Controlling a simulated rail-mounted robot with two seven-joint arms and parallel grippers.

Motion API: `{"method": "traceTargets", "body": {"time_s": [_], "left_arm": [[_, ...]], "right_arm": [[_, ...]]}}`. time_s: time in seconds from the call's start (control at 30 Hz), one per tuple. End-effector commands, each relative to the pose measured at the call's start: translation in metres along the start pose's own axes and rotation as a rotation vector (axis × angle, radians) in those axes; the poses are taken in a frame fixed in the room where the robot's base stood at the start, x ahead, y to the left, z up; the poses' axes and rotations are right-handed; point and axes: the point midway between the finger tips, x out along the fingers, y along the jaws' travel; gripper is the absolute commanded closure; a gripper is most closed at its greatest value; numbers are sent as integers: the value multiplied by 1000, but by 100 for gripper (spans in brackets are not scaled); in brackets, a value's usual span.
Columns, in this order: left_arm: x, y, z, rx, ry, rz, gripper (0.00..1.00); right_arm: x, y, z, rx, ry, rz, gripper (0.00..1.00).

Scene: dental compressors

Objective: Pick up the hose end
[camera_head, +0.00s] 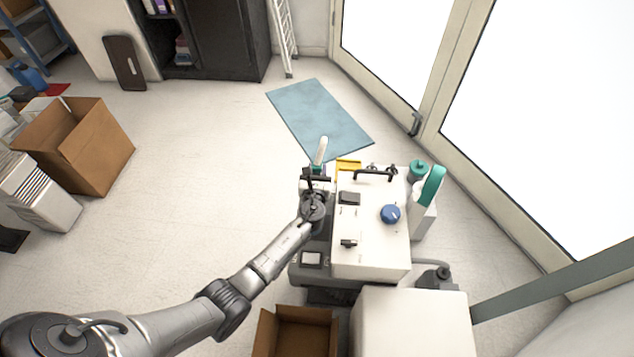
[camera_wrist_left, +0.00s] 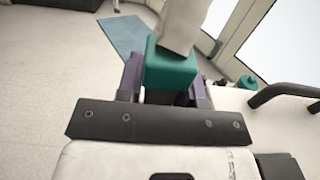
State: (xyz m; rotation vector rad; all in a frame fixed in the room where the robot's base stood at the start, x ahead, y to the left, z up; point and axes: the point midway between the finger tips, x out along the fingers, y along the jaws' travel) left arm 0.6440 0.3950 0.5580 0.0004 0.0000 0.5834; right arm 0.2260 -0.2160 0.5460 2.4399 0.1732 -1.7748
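The hose end, a teal block with a white piece rising from it, shows in the left wrist view (camera_wrist_left: 172,68) between my left gripper's fingers (camera_wrist_left: 168,88). Both fingers lie close against its sides, and its lower part is hidden. In the head view the white part of the hose end (camera_head: 321,148) sticks up just beyond my left gripper (camera_head: 317,176), at the left side of the white-topped compressor (camera_head: 365,245). The gripper looks shut on the teal block. My right gripper is not in view.
A second teal-and-white part (camera_head: 432,187) stands at the compressor's right side. The top carries a blue knob (camera_head: 390,213) and a black handle (camera_head: 375,175). An open cardboard box (camera_head: 262,335) and a white cabinet (camera_head: 415,325) are in front.

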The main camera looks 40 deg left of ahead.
Motion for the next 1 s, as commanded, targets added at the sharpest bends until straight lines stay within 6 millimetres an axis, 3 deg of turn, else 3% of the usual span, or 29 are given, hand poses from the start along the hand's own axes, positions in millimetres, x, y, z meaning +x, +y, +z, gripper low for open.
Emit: {"method": "traceTargets", "body": {"time_s": [0.3,0.67,1.0], "left_arm": [[0,0,0,0,0,0,99],[0,0,6,-1,-1,0,100],[0,0,60,-2,-2,0,100]], "right_arm": [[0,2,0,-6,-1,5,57],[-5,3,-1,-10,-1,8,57],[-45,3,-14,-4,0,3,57]]}}
